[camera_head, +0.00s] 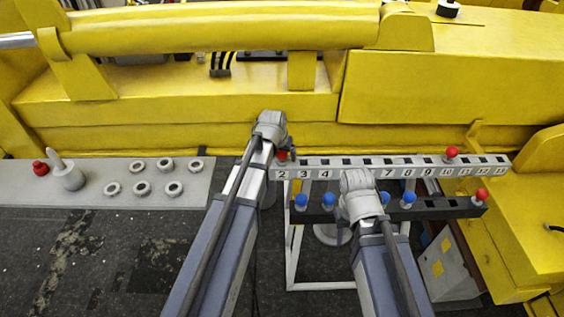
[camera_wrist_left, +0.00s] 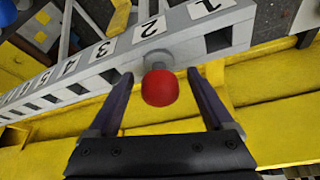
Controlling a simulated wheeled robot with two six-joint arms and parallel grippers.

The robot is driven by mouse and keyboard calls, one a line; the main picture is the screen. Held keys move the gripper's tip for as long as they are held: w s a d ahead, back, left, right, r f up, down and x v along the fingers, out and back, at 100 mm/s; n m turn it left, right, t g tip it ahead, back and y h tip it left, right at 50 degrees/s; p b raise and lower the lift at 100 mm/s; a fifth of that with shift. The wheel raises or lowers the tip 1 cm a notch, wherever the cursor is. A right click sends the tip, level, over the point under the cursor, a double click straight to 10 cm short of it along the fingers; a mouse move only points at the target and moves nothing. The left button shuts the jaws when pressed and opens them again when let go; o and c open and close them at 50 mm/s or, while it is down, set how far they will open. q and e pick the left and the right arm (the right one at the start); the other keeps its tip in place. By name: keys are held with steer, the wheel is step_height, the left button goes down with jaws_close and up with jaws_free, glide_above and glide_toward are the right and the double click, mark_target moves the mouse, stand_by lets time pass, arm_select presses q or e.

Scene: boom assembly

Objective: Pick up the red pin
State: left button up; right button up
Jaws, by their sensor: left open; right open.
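A red pin (camera_head: 282,155) with a round head sits near number 2 on the numbered grey rail (camera_head: 345,174). In the left wrist view the red pin (camera_wrist_left: 163,88) stands on the rail by number 2. My left gripper (camera_head: 286,148) is open, and its two fingers (camera_wrist_left: 160,90) lie either side of the red head with gaps, not gripping it. Other red pins stand at the right of the rail (camera_head: 451,152) and on the black bar (camera_head: 483,196). My right gripper (camera_head: 358,185) is over the middle of the rail; its fingertips are hard to make out.
Several blue pins (camera_head: 301,201) stand along the black bar (camera_head: 440,208) below the numbered rail. A grey plate (camera_head: 100,200) at left holds rings, a grey peg (camera_head: 68,175) and a red knob (camera_head: 40,168). The yellow boom (camera_head: 220,35) runs behind.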

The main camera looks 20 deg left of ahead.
arm_select(q)
jaws_close()
stand_by(0.6)
